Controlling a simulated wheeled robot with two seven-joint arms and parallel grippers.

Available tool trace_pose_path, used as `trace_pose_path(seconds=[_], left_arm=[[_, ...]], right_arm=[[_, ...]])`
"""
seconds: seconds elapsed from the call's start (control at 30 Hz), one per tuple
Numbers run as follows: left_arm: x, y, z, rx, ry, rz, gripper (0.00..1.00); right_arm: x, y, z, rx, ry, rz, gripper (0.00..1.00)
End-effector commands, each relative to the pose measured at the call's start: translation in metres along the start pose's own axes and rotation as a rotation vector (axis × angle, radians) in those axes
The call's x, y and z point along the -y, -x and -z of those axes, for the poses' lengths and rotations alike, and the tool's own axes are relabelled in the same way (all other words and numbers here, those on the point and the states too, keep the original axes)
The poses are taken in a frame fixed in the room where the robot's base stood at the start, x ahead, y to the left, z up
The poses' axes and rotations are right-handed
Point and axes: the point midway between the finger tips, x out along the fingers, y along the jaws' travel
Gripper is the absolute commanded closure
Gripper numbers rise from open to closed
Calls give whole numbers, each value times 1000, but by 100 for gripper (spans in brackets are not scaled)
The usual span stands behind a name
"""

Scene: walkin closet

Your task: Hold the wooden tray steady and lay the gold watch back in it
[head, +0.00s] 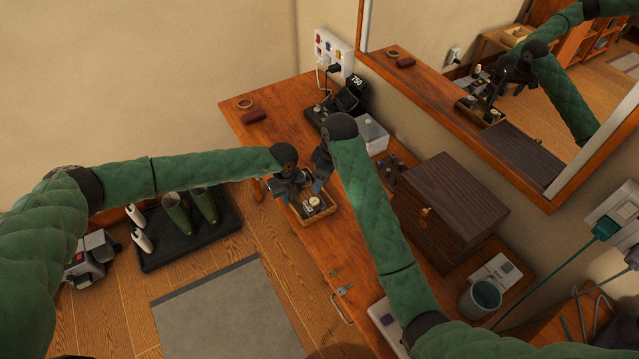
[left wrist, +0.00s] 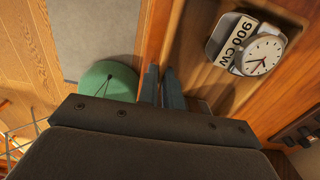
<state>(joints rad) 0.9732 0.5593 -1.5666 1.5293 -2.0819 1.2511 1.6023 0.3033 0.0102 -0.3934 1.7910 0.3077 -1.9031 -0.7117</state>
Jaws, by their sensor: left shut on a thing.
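The wooden tray (head: 322,219) stands on the near edge of the wooden counter. A round watch with a pale dial (head: 315,202) lies in it beside a small pale tag.
A dark red roll (head: 254,116) and a ring (head: 245,103) lie at the far left. Keys (head: 345,289) lie nearer. A mirror (head: 520,90) borders the counter.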

Motion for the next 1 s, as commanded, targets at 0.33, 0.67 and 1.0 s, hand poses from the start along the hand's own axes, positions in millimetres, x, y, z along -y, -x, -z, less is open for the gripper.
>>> trace_pose_path(seconds=[0.33, 0.67, 1.0], left_arm=[[0, 0, 0, 0, 0, 1, 100], [0, 0, 0, 0, 0, 1, 68], [0, 5, 0, 0, 0, 1, 68]], right_arm=[[0, 7, 0, 1, 0, 0, 44], [0, 7, 0, 0, 0, 0, 44], [0, 7, 0, 0, 0, 0, 44]])
